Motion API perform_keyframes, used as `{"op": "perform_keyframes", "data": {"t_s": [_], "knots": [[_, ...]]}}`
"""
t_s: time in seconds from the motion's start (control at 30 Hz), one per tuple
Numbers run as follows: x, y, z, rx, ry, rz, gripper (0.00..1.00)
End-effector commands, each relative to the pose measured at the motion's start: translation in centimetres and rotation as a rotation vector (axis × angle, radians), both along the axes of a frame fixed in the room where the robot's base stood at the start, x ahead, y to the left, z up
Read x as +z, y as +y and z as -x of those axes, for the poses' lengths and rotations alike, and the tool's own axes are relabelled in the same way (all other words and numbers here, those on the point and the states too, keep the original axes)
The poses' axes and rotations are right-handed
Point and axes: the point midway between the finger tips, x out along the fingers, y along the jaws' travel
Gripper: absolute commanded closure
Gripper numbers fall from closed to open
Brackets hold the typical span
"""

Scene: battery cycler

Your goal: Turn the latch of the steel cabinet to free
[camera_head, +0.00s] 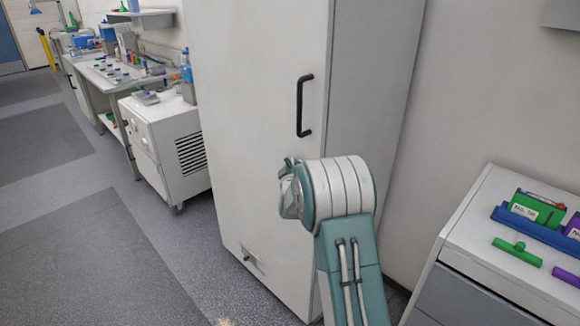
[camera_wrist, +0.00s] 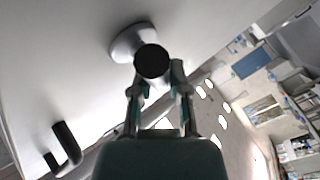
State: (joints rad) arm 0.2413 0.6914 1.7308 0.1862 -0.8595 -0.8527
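The steel cabinet (camera_head: 262,110) is a tall off-white block in the middle of the head view, its door shut. Its latch (camera_wrist: 130,42) shows in the wrist view as a round grey base on the door with a stub ending in a dark round face. In the head view my arm hides the latch. My gripper (camera_wrist: 157,78) is at the latch, one finger on each side of the dark-ended stub. The fingers stand apart; I cannot tell whether they touch it. In the head view my gripper (camera_head: 288,188) is mostly hidden behind my wrist.
A black bar handle (camera_head: 304,106) is on the cabinet door above my wrist; it also shows in the wrist view (camera_wrist: 66,145). A white drawer unit (camera_head: 480,225) stands at the right. A white wheeled cabinet (camera_head: 165,150) and a bench are at the left. The floor at left is clear.

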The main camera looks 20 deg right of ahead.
Motion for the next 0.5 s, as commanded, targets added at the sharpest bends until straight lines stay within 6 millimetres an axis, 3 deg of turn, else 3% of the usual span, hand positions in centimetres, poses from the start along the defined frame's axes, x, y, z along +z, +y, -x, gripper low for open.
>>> {"op": "perform_keyframes", "data": {"t_s": [0.5], "knots": [[-0.2, 0.15, -0.09, 0.003, -0.005, -0.005, 1.0]]}}
